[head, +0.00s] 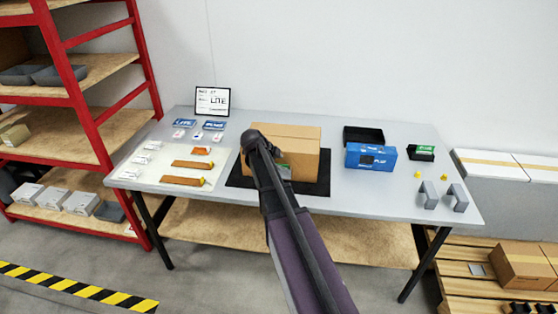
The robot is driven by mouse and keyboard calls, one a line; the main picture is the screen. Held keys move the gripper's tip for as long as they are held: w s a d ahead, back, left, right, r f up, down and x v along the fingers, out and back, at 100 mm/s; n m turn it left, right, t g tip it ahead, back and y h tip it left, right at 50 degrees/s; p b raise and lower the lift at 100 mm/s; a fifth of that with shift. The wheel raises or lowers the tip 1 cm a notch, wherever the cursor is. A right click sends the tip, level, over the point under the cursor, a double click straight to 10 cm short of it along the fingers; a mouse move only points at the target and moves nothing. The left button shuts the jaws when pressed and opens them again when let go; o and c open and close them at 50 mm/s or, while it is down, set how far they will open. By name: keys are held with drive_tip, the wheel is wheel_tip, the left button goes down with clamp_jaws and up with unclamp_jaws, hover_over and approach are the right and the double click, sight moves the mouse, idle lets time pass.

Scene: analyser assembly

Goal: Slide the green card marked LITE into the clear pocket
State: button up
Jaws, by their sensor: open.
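My gripper (252,142) is at the dark end of my arm, in front of the brown carton (302,140). Its fingers are too small and dark to make out clearly. A small green patch (283,167) shows at the carton's front, just right of my arm and partly covered by it. I cannot tell whether it is the LITE card or whether a clear pocket is around it. Another green card (426,149) stands in a small black holder (420,156) at the right; its print is too small to read surely.
The carton stands on a black mat (316,187). Right of it are a black tray (363,135), a blue box (370,157), yellow pieces (418,175) and grey brackets (428,194).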

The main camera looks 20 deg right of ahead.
drive_tip(key=shift+s+a+r+p, duration=0.2)
drive_tip(key=shift+s+r+p, duration=0.15)
drive_tip(key=shift+r, duration=0.2)
drive_tip(key=shift+c, duration=0.2)
clamp_jaws()
drive_tip(key=s+a+f+n+g+y, duration=0.1)
drive_tip(key=s+a+f+n+y, duration=0.1)
drive_tip(key=s+a+n, duration=0.8)
drive_tip(key=s+a+f+n+g+y, duration=0.1)
drive_tip(key=s+a+n+y, duration=0.4)
drive_tip(key=s+a+n, duration=0.5)
drive_tip(key=shift+s+a+f+n, duration=0.45)
drive_tip(key=shift+s+n, duration=0.95)
drive_tip(key=shift+n, duration=1.7)
drive_tip(key=shift+d+f, duration=0.1)
drive_tip(key=shift+d, duration=0.1)
